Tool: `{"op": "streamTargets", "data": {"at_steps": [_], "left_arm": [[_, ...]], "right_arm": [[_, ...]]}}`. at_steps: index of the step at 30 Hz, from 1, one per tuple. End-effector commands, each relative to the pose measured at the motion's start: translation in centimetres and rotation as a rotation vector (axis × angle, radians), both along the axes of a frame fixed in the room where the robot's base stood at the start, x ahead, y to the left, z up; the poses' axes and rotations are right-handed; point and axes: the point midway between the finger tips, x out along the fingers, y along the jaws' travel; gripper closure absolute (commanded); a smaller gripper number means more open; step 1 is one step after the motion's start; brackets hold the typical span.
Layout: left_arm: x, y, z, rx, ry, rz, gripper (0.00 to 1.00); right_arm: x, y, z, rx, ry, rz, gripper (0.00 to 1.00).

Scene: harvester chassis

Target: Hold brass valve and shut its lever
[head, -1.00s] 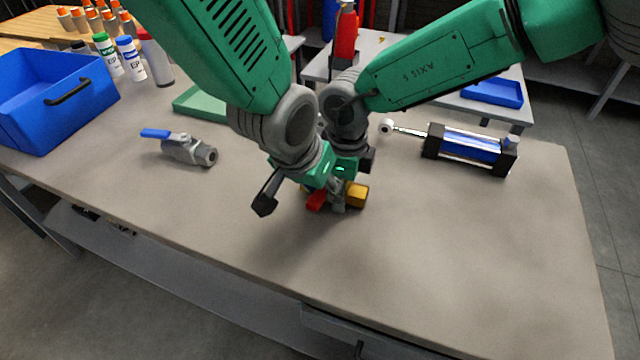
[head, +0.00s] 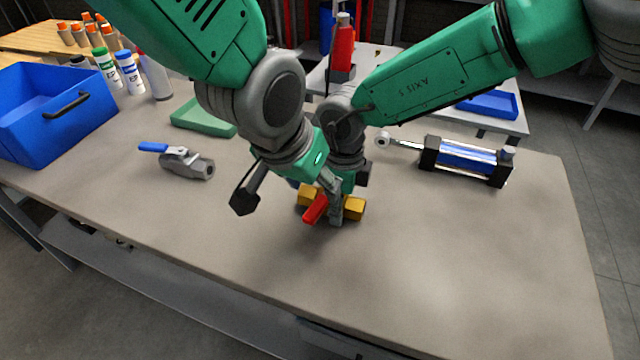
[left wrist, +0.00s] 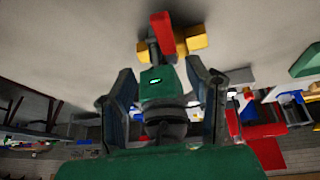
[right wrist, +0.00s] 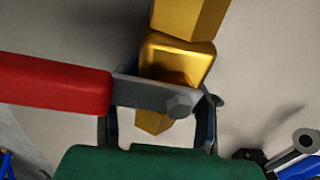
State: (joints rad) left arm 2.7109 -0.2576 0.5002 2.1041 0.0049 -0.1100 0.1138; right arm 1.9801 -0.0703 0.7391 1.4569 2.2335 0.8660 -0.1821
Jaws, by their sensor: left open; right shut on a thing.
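The brass valve (head: 353,208) stands on the workbench, its gold body running left to right. Its red lever (head: 316,208) points towards the front left in the head view. In the right wrist view the red lever (right wrist: 55,84) and its grey metal root (right wrist: 150,94) lie across the brass body (right wrist: 180,62). My right gripper (right wrist: 157,125) is shut on the valve body, one finger on each side. My left gripper (head: 328,178) is open and empty, just above the valve and close to my right gripper. The fingertips partly overlap in the head view.
A steel ball valve with a blue handle (head: 180,162) lies to the left. A blue bin (head: 50,115), bottles (head: 130,75) and a green tray (head: 203,118) stand behind it. A blue cylinder (head: 465,160) lies at right. The bench front is clear.

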Motion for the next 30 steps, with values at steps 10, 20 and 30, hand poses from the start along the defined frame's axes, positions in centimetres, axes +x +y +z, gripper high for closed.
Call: {"op": "streamTargets", "data": {"at_steps": [10, 20, 30], "left_arm": [[-0.2, 0.6, 1.7, -0.016, 0.001, 0.013, 0.56], [-0.1, 0.6, 1.7, -0.016, 0.002, 0.013, 1.00], [-0.9, -5.4, 0.7, -0.154, -0.033, -0.051, 1.00]], "right_arm": [[0.1, 0.1, 0.2, 0.002, -0.003, 0.000, 1.00], [0.1, 0.1, 0.2, 0.002, -0.003, 0.000, 1.00], [0.1, 0.1, 0.2, 0.002, -0.003, 0.000, 1.00]]}}
